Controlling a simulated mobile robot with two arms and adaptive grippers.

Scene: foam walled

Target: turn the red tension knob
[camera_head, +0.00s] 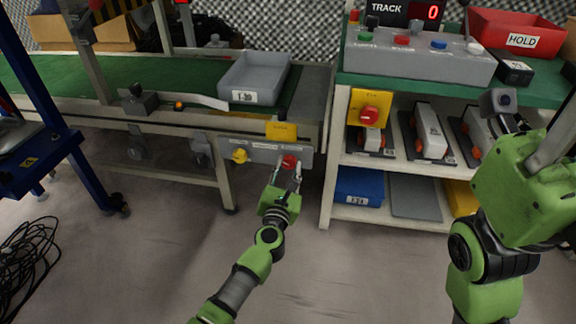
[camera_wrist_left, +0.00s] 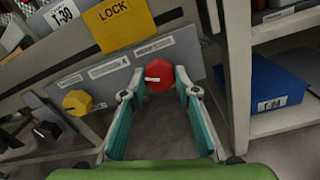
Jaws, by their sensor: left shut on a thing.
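The red tension knob (camera_head: 289,162) sits at the right end of a grey panel (camera_head: 262,152) under the conveyor's edge. In the left wrist view the red knob (camera_wrist_left: 159,77) shows a white pointer mark that lies roughly level. My left gripper (camera_head: 292,172) reaches up to it from below. In the left wrist view the fingertips of the left gripper (camera_wrist_left: 160,92) are on either side of the knob, shut on it. My right gripper (camera_head: 536,140) is raised at the right, away from the panel; its fingers are not clear enough to judge.
A yellow knob (camera_head: 240,156) is left of the red one, and a yellow LOCK tag (camera_wrist_left: 117,18) hangs above the panel. A grey tray (camera_head: 254,78) rests on the conveyor. A shelf unit (camera_head: 333,150) with a red emergency button (camera_head: 369,115) stands close to the right.

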